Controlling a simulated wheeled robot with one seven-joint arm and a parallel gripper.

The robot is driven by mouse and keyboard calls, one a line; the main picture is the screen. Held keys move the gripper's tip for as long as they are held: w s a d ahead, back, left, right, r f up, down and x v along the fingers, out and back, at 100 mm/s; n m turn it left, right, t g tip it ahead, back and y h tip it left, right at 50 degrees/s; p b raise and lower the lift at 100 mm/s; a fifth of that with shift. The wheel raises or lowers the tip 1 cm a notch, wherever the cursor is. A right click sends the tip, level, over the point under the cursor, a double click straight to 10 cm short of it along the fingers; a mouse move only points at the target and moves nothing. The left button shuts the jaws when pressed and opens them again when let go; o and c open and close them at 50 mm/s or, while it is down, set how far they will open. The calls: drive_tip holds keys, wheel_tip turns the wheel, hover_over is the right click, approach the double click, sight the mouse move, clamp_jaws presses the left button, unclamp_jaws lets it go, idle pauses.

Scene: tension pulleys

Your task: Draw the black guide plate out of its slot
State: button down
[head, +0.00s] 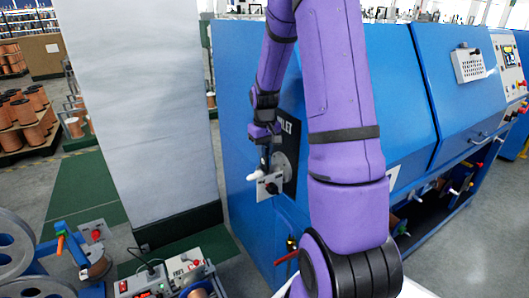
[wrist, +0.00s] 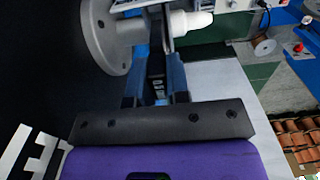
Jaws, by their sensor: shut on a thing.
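My gripper (head: 264,150) reaches down in front of the blue machine's side, by a black panel with white lettering and a grey round flange (head: 279,167). In the wrist view its two blue fingers (wrist: 156,78) are closed about a narrow dark piece, which looks like the black guide plate (wrist: 156,66). The grey flange (wrist: 105,35) is just left of the fingers. A white-tipped handle (wrist: 190,22) lies across beyond the fingertips; it also shows in the head view (head: 257,174). The slot and how deep the plate sits in it are hidden.
The blue machine (head: 240,170) fills the right. A tall pale panel (head: 140,100) stands left. A control box (head: 160,280) and grey reels (head: 15,245) are at lower left. Green floor lies between.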

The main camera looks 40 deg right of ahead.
drive_tip(key=shift+r, duration=0.6)
drive_tip(key=shift+r, duration=2)
